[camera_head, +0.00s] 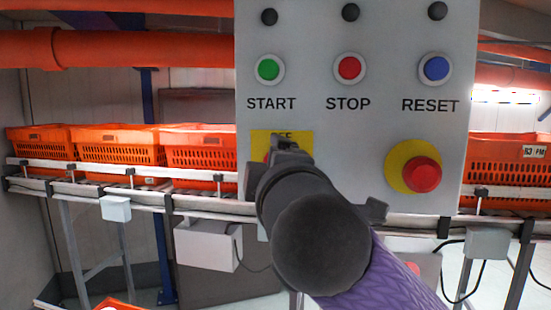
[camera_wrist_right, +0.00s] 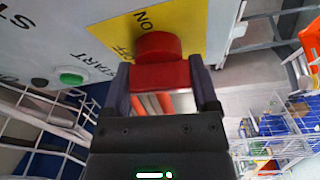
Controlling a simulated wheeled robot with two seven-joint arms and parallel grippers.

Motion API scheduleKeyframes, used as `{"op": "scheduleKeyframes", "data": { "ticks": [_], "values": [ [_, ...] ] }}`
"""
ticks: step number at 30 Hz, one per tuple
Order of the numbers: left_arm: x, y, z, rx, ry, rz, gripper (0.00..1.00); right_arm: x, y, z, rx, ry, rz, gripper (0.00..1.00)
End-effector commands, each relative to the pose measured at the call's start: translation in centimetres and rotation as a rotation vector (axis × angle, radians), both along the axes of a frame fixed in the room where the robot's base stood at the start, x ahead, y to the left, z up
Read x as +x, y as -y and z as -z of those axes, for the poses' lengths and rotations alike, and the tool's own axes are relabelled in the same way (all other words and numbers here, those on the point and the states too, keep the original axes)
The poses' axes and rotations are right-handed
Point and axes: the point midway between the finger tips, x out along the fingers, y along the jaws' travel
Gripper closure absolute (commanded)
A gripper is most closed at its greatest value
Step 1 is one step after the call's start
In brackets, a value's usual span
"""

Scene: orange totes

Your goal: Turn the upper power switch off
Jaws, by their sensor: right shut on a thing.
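The red power switch (camera_wrist_right: 158,58) sits on a yellow plate (camera_wrist_right: 185,20) with ON and OFF lettering. In the wrist view my right gripper (camera_wrist_right: 161,82) has one finger on each side of the switch's red handle and is shut on it. In the head view the right gripper (camera_head: 286,146) reaches up to the yellow plate (camera_head: 300,138) at the panel's lower left. The gripper and arm hide most of the plate and nearly all of the switch there. Which mark the switch points to is unclear. My left gripper is not in view.
The grey panel (camera_head: 310,105) carries a green START button (camera_head: 268,69), a red STOP button (camera_head: 349,68) and a blue RESET button (camera_head: 435,68). A red mushroom button (camera_head: 422,175) stands out right of my gripper. Orange totes (camera_head: 120,148) line a conveyor behind.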

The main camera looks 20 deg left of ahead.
Motion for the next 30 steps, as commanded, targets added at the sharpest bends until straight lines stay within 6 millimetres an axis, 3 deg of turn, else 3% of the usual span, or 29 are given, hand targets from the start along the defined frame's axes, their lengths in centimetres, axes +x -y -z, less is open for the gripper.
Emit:
{"op": "scheduleKeyframes", "data": {
  "ticks": [12,28,29,30],
  "values": [
    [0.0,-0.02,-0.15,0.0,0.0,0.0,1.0,0.0,0.0,0.07,-0.164,0.011,0.001,0.82],
    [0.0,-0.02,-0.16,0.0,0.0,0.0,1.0,0.01,-0.03,0.14,-0.186,0.011,0.001,0.82],
    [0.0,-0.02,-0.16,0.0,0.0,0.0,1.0,0.01,-0.03,0.14,-0.186,0.011,0.001,0.21],
    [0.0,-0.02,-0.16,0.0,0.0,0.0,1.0,0.01,-0.03,0.13,-0.186,0.011,0.001,0.13]
  ]
}}
